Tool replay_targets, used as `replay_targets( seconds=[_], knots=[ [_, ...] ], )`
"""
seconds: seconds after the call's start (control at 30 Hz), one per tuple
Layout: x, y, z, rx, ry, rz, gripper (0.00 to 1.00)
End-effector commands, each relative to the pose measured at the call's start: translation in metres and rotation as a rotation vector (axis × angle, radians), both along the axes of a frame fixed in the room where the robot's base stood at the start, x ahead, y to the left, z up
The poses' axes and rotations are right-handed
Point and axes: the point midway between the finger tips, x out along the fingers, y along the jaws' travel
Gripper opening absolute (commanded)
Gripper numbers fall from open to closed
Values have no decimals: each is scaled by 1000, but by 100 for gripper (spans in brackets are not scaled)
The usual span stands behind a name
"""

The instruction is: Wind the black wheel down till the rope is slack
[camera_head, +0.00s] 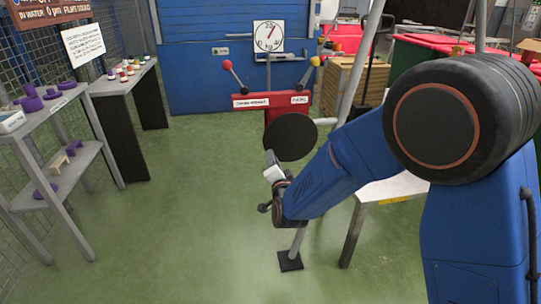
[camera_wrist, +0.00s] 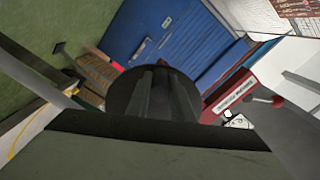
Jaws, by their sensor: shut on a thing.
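The black wheel (camera_head: 290,137) is a dark disc in front of the red panel (camera_head: 255,102). In the wrist view the wheel (camera_wrist: 122,92) lies straight ahead, partly behind the fingers. My gripper (camera_head: 270,158) is at the wheel's lower left edge and shut on it. In the wrist view my gripper (camera_wrist: 165,88) shows two dark fingers over the wheel; exactly which part they hold is hidden. A round white dial (camera_head: 269,37) with a red pointer stands above the panel. I cannot make out the rope or its tension.
Two levers, one with a red knob (camera_head: 227,65) and one with a yellow knob (camera_head: 315,61), rise from the panel. Shelves (camera_head: 65,105) line the left. The green floor between is clear.

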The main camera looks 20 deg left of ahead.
Motion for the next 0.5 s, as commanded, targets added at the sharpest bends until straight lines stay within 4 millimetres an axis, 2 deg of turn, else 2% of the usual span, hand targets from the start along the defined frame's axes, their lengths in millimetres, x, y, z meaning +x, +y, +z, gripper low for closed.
replay_targets(
  seconds=[0.5],
  knots=[
    [4,-8,-13,-131,-77,-2,0]
  ],
)
